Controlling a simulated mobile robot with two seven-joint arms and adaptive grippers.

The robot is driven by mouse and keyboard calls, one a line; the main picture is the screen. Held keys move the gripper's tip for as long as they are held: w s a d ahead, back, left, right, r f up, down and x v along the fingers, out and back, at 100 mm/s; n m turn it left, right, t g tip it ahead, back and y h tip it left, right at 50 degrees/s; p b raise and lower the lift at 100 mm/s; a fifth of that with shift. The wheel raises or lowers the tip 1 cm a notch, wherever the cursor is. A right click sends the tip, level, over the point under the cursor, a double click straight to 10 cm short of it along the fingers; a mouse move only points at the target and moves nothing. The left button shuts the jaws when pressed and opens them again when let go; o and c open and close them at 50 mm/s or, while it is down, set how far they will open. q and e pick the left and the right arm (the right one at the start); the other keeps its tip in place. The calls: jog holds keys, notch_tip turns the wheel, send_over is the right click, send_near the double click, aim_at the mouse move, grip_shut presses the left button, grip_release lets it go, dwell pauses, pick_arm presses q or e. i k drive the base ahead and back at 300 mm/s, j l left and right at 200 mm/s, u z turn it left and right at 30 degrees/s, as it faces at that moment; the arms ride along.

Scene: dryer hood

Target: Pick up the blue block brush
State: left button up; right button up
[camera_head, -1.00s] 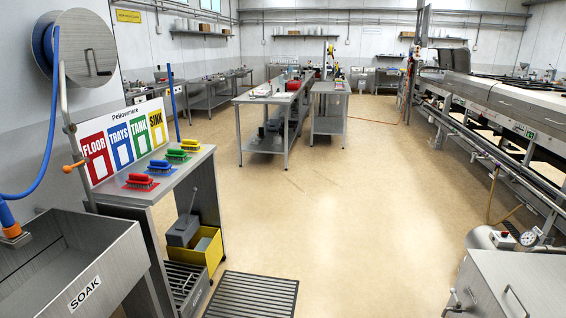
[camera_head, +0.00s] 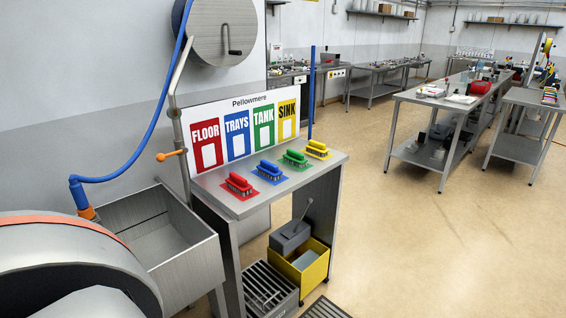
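The blue block brush (camera_head: 270,171) rests on a blue patch on the steel table (camera_head: 227,203). It is the second from the left in a row of brushes, between the red brush (camera_head: 239,185) and the green brush (camera_head: 295,158). The yellow brush (camera_head: 318,148) is at the right end. Behind them stands a board (camera_head: 251,102) reading FLOOR, TRAYS, TANK and SINK, with the blue TRAYS panel near the blue brush. Neither of my grippers shows in the head view.
A steel sink (camera_head: 205,262) stands left of the table, under a hose reel (camera_head: 222,30) with a blue hose. A large rounded metal shape (camera_head: 60,265) fills the lower left corner. Floor to the right is open.

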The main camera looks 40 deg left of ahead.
aim_at(270, 171)
jog(key=i+u, duration=0.3)
jog(key=i+l+u, duration=0.25)
jog(key=i, duration=0.15)
jog(key=i+l+u, duration=0.55)
jog(key=u, duration=0.15)
jog(key=i+l+u, duration=0.45)
